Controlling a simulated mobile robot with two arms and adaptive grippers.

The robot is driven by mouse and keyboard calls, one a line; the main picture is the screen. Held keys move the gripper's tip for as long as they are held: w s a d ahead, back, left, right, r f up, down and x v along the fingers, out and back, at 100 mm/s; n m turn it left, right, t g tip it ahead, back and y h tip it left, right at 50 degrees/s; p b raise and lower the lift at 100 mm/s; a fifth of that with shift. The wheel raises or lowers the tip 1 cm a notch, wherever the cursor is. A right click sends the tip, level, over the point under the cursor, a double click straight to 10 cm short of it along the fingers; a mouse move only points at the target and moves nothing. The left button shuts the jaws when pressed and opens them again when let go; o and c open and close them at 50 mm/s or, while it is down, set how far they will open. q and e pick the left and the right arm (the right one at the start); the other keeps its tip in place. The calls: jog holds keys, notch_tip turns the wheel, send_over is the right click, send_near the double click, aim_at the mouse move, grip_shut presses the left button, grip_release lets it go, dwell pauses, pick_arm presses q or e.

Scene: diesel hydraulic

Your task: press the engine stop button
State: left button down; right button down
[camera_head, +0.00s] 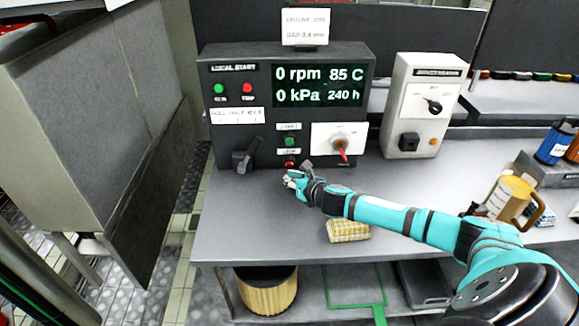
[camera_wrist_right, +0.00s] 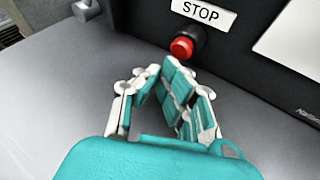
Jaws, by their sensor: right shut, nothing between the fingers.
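The red stop button (camera_head: 290,163) sits low on the front of the dark control panel, under a small label. In the right wrist view the red button (camera_wrist_right: 182,47) stands out below a white label reading STOP (camera_wrist_right: 203,14). My right gripper (camera_head: 292,178) is shut and empty, just in front of and below the button in the head view. In the right wrist view its closed fingertips (camera_wrist_right: 158,72) are close below the button, with a small gap visible. My left gripper is not in view.
The dark panel (camera_head: 240,140) shows 0 rpm and 0 kPa. A yellowish block (camera_head: 348,231) lies on the grey bench (camera_head: 240,225).

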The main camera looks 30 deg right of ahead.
aim_at(292, 200)
jog(key=shift+s+a+p, duration=0.25)
jog(key=shift+s+a, duration=0.2)
jog(key=shift+s, duration=0.25)
jog(key=shift+s+a+p, duration=0.2)
jog(key=shift+s+a, duration=0.25)
jog(key=shift+s, duration=0.3)
jog(key=shift+s+a+p, duration=0.25)
jog(key=shift+s+a, duration=0.2)
jog(key=shift+s, duration=0.25)
